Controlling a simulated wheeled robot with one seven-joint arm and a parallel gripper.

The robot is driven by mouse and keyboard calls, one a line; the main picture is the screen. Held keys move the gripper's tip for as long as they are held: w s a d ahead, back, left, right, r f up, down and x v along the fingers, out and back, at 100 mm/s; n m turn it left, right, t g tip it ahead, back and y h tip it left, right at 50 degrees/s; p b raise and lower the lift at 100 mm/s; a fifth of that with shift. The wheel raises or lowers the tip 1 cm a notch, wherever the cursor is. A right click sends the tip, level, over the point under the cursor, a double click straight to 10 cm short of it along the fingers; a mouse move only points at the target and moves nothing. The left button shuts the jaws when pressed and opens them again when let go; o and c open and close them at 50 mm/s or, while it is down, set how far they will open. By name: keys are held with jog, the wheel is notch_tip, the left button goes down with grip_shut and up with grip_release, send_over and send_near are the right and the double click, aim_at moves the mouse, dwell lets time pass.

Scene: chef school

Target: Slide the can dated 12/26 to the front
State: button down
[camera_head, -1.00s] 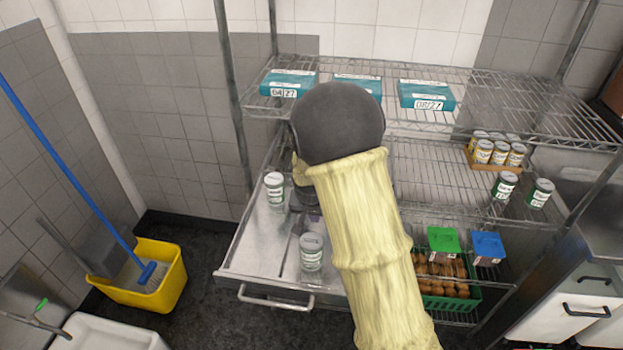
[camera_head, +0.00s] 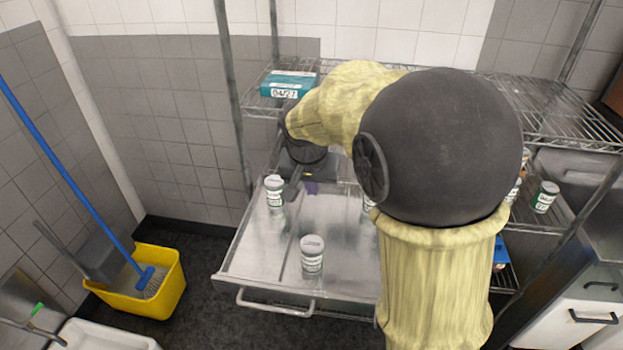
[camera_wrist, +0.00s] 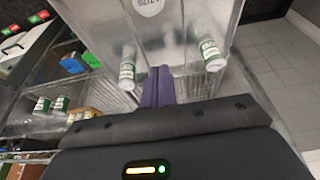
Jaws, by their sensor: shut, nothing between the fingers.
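One can (camera_head: 311,256), white label and green band, stands upright near the front of the pulled-out metal shelf. Its lid (camera_wrist: 149,6) at the top edge of the wrist view bears printing I cannot read surely. A second can (camera_head: 274,192) stands farther back at the left, and it shows at the right in the wrist view (camera_wrist: 210,54). A third can (camera_head: 369,205) is partly hidden by my arm; it shows at the left in the wrist view (camera_wrist: 128,70). My gripper (camera_head: 312,187), with purple fingers (camera_wrist: 158,90), is shut and empty between the two rear cans, behind the front can.
A wire rack holds a teal box (camera_head: 288,84) on its upper shelf. Another can (camera_head: 545,197) stands on the rack at the right. The shelf's front handle (camera_head: 275,305) faces the floor. A yellow bucket (camera_head: 160,285) with a blue-handled brush stands at the left. The shelf's front left is bare.

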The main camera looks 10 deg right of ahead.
jog(key=v, duration=0.3)
jog(key=shift+s+d+r, duration=0.1)
jog(key=shift+d+r, duration=0.05)
jog(key=shift+r, duration=0.25)
jog(key=shift+s, duration=0.15)
jog(key=s+d+f+n+g+y, duration=0.1)
jog(key=s+d+f+n, duration=0.2)
jog(key=s+d+f, duration=0.4)
jog(key=s+f, duration=0.6)
jog(key=s, duration=0.2)
jog(key=shift+f+n, duration=0.25)
jog(key=shift+n, duration=0.05)
jog(key=shift+w, duration=0.1)
